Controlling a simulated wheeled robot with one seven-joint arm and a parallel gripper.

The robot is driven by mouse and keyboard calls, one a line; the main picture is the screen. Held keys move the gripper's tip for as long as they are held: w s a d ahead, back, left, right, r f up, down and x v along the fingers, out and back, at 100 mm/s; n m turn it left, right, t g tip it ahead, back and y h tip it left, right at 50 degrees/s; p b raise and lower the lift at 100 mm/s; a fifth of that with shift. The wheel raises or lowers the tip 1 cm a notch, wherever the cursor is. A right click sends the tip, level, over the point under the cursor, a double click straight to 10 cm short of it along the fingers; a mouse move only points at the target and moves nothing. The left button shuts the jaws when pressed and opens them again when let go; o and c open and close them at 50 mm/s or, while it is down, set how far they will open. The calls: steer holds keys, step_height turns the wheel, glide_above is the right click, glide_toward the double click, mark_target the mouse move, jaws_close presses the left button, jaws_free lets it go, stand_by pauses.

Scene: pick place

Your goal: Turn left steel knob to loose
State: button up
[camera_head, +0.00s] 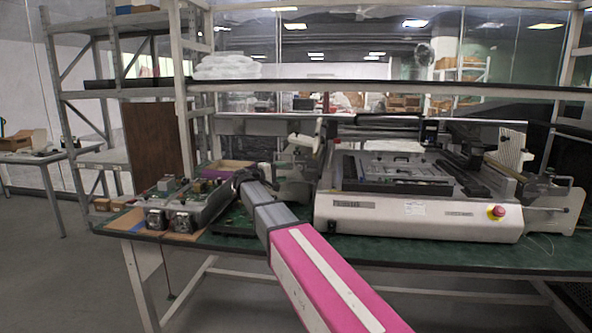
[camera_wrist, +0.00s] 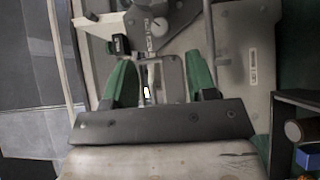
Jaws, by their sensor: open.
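My gripper (camera_wrist: 160,80) shows in the wrist view with its two green fingers apart and nothing between them. Ahead of the fingers is a round steel knob (camera_wrist: 158,27) on a grey panel. The knob is near the top middle and does not touch the fingers. Whether it is loose or tight cannot be told. In the head view my arm reaches in from the bottom, and my gripper cannot be made out there. A grey device (camera_head: 293,190) stands past the arm's end, partly hidden by it; no knob on it is clear.
A white machine (camera_head: 400,219) with a red button (camera_head: 495,211) fills the right of the green bench (camera_head: 470,256). Circuit boards and metal parts (camera_head: 181,221) lie at the bench's left. In the wrist view a black labelled block (camera_wrist: 119,45) sits left of the knob.

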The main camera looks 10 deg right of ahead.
mark_target(298, 168)
steer(key=x, duration=0.7)
steer(key=shift+w+d, duration=0.15)
steer(key=shift+d, duration=0.2)
